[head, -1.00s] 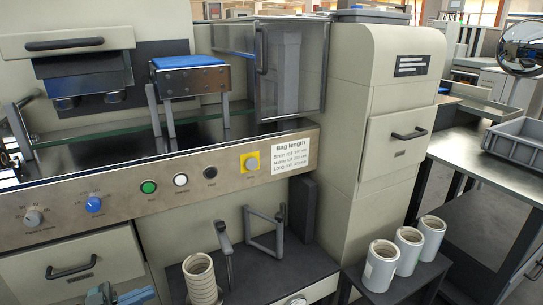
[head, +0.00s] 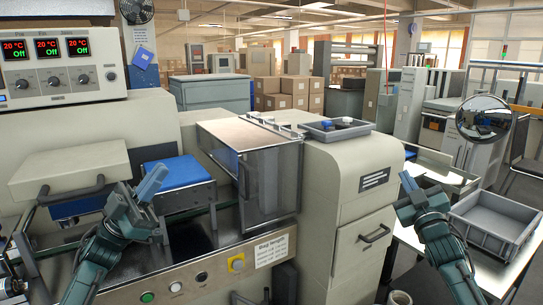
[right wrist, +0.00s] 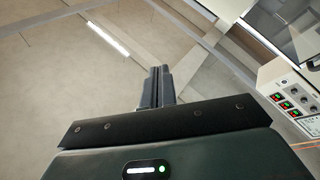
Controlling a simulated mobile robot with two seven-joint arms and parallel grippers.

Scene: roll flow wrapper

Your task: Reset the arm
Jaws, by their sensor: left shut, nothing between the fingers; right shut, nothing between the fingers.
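My left gripper (head: 152,184) is raised in front of the wrapper machine at the left in the head view, pointing up. It is shut and empty, apart from the blue-topped stand (head: 178,186) behind it. My right gripper (head: 410,184) is raised at the right in the head view, in front of the side table. It is shut and empty. In the right wrist view its closed fingers (right wrist: 157,88) point up against the ceiling, with nothing between them.
The machine's clear guard box (head: 268,180) and beige cabinet (head: 350,190) stand between the arms. A grey crate (head: 495,222) sits on the right table near my right arm. A round mirror (head: 483,118) hangs at upper right. A control panel (head: 60,62) shows at upper left.

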